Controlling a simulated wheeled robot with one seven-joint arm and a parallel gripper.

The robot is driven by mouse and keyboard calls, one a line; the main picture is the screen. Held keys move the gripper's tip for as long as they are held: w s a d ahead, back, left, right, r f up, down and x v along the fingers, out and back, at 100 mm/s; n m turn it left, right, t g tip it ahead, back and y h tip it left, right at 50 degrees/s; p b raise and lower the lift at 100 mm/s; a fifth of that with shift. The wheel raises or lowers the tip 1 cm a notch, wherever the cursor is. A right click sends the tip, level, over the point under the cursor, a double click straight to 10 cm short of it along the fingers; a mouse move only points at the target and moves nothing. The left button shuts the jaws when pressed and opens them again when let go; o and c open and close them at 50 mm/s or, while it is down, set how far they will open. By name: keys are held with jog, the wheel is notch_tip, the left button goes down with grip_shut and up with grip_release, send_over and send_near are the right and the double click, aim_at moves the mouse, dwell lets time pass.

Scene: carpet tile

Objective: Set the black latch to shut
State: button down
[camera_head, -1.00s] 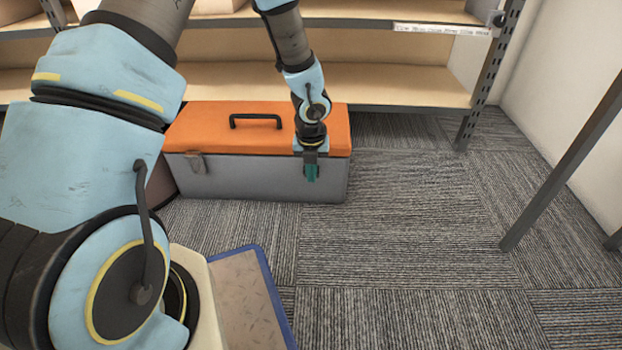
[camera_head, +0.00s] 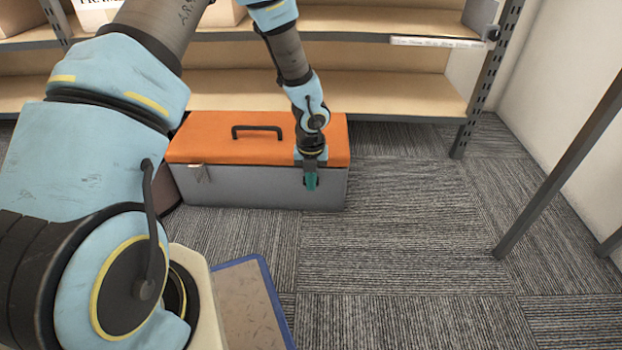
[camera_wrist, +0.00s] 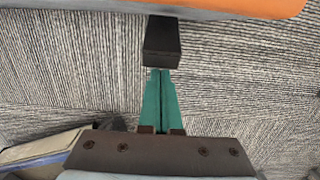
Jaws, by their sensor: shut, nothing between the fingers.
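The toolbox with an orange lid (camera_head: 215,137) and grey body (camera_head: 235,190) stands on the carpet, its lid down. In the wrist view the black latch (camera_wrist: 162,42) sticks out from the box's front, just ahead of my fingertips; I cannot tell whether they touch it. My gripper (camera_head: 311,186) is in front of the right part of the box and hides this latch in the head view. In the wrist view my teal fingers (camera_wrist: 160,74) are shut together with nothing between them.
A shelf unit (camera_head: 400,90) stands behind the box, with a metal post (camera_head: 475,100) at its right. A dark slanted bar (camera_head: 560,170) is at the right. A blue-edged panel (camera_head: 250,300) is at lower left. The carpet (camera_head: 400,240) in front and right is clear.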

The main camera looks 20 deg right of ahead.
jog(key=shift+w+d+r+g+p, duration=0.1)
jog(key=shift+w+r+g+p, duration=0.25)
jog(key=shift+p, duration=1.7)
jog(key=p, duration=0.3)
jog(key=shift+w+d+r, duration=0.15)
jog(key=shift+r, duration=0.15)
jog(key=shift+w+r+p, duration=0.1)
jog(key=shift+p, duration=0.4)
jog(key=w+p, duration=0.1)
jog(key=p, duration=0.1)
jog(key=w+d+r+p, duration=0.1)
jog(key=p, duration=0.1)
jog(key=shift+w+d+p, duration=0.2)
jog(key=shift+w+p, duration=0.15)
